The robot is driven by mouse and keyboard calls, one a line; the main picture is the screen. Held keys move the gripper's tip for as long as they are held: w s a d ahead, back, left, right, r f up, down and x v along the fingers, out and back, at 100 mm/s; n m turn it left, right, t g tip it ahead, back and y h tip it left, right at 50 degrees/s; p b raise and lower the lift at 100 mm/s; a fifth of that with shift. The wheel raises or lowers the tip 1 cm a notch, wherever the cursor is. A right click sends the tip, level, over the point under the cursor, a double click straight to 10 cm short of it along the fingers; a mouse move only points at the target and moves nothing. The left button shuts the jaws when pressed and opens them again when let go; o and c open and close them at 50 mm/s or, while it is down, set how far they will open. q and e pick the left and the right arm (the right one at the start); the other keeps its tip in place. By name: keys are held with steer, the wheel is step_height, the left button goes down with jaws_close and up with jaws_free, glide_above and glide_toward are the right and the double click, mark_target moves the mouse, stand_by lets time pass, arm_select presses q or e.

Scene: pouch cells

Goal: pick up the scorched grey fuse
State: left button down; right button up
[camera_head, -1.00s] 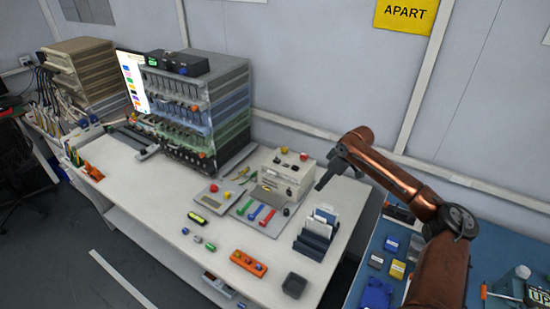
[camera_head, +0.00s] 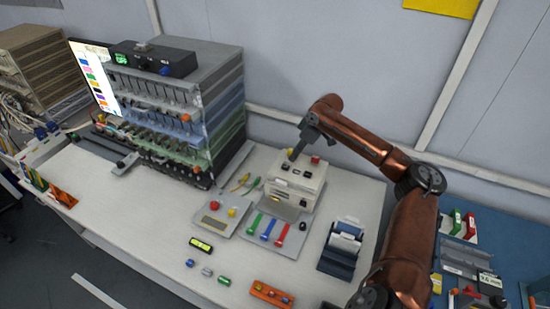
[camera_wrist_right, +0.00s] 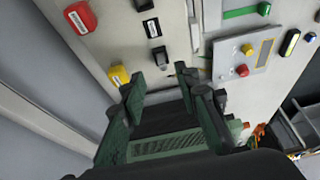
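A small grey piece (camera_head: 207,271), which looks like the grey fuse, lies on the white bench between a blue piece (camera_head: 190,263) and a green piece (camera_head: 224,281). Scorch marks are too small to make out. My right gripper (camera_head: 294,156) is over the back of the cream button box, well behind and to the right of the grey piece. In the right wrist view its fingers (camera_wrist_right: 165,88) are spread with nothing between them. The grey piece is not identifiable there. My left gripper is not in view.
The cream box (camera_head: 312,181) carries red and yellow buttons. A panel with green, blue and red levers (camera_head: 267,228) lies before it. A dark card rack (camera_head: 338,262) and an orange block (camera_head: 271,294) stand nearby. A tall tester rack (camera_head: 222,95) stands behind. The front-left bench is clear.

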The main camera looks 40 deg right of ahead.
mark_target(286, 163)
steer(key=shift+s+a+f, duration=0.2)
steer(key=shift+f, duration=0.45)
steer(key=w+f, duration=0.1)
steer(key=f, duration=0.1)
steer(key=w+a+f+b, duration=0.1)
steer(key=w, duration=0.1)
steer(key=shift+w+a+f, duration=0.1)
steer(key=shift+f, duration=0.65)
steer(key=shift+w+f, duration=0.1)
steer(key=shift+f, duration=0.15)
steer(key=shift+a, duration=0.1)
jaws_close()
